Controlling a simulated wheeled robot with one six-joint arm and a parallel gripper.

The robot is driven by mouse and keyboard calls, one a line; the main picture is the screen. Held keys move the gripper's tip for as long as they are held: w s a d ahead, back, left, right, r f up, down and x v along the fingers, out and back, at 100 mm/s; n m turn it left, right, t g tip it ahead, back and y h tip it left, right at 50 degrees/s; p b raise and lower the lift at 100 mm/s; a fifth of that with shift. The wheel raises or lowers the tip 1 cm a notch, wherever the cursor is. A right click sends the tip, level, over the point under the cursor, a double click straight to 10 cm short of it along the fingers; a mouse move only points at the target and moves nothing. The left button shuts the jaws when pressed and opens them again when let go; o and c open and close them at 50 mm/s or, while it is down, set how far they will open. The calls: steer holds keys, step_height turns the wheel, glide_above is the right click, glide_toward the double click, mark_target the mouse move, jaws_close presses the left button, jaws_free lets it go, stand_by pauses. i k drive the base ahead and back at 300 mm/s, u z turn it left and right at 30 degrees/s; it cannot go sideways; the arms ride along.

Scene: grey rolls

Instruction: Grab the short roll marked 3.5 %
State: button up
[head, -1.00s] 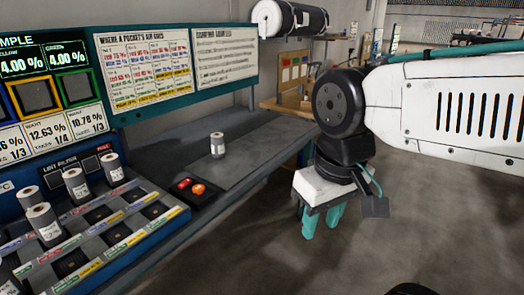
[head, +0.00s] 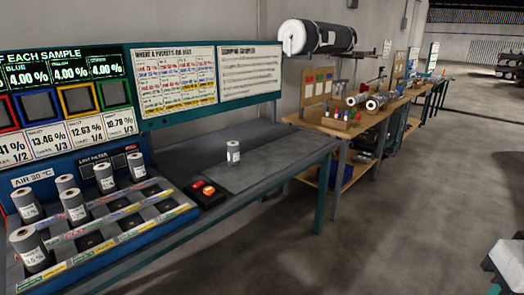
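Several short grey rolls with white labels stand upright on the rack at the left. The front-left roll (head: 30,252) has a label that seems to read 3.5 %, but the print is small and blurred. Behind it stand another roll (head: 27,208) and more rolls to its right (head: 74,208). A lone roll (head: 233,153) stands on the grey bench top; its label is too small to read. Only a white piece of my gripper (head: 507,262) shows at the lower right edge, far from the rolls. Its fingers are out of frame.
The rack (head: 120,235) has several empty dark slots. A box with red and orange buttons (head: 208,193) sits beside it. Boards stand behind the bench (head: 280,165). A second table (head: 335,125) is farther back. The floor right of the bench is clear.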

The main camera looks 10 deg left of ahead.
mark_target(234, 146)
steer(key=z, duration=0.6)
steer(key=i, duration=1.8)
steer(key=u, duration=0.8)
steer(key=i, duration=0.7)
steer(key=u, duration=1.1)
steer(key=i, duration=0.7)
